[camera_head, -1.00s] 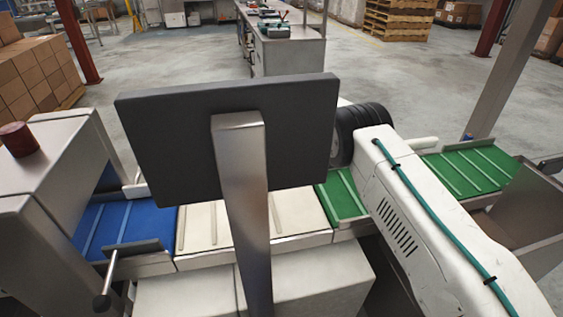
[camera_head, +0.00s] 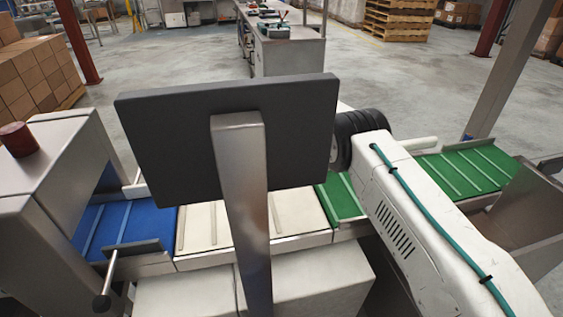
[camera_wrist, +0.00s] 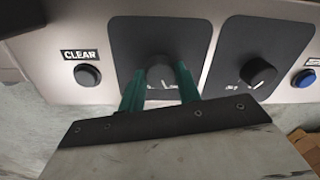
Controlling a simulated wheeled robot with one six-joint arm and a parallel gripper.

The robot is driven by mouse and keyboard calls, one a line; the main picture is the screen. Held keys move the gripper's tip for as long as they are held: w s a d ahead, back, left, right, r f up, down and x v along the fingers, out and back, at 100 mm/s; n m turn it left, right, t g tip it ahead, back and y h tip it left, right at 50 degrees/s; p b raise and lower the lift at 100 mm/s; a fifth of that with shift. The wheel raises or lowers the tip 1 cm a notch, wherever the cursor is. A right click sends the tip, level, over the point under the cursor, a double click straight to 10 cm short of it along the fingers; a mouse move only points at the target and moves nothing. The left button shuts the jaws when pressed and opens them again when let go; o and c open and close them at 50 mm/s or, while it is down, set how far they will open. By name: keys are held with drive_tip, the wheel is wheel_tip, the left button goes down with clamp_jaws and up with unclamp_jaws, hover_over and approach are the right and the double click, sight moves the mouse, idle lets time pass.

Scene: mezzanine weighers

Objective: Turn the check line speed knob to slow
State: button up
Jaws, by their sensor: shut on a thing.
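In the wrist view a dark round knob (camera_wrist: 160,74) stands on a dark square plate of a light control panel. My gripper (camera_wrist: 159,82) has its two green fingers on either side of this knob and is shut on it. A second dark knob (camera_wrist: 258,72) on another dark plate to the right is free. The white markings under both knobs are partly hidden or too small to read, so I cannot tell which speed they point at. In the head view my gripper is hidden.
A button (camera_wrist: 87,75) labelled CLEAR is left of the held knob, and a blue button (camera_wrist: 304,78) is at the right edge. In the head view a dark screen (camera_head: 170,140) on a metal post stands before a conveyor with blue, cream and green belts (camera_head: 458,172).

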drive_tip(key=shift+n, duration=0.5)
drive_tip(key=o, duration=1)
drive_tip(key=shift+r, duration=0.1)
wheel_tip(320, 180, up, 8)
drive_tip(key=shift+w+f, duration=0.15)
drive_tip(key=shift+d, duration=0.1)
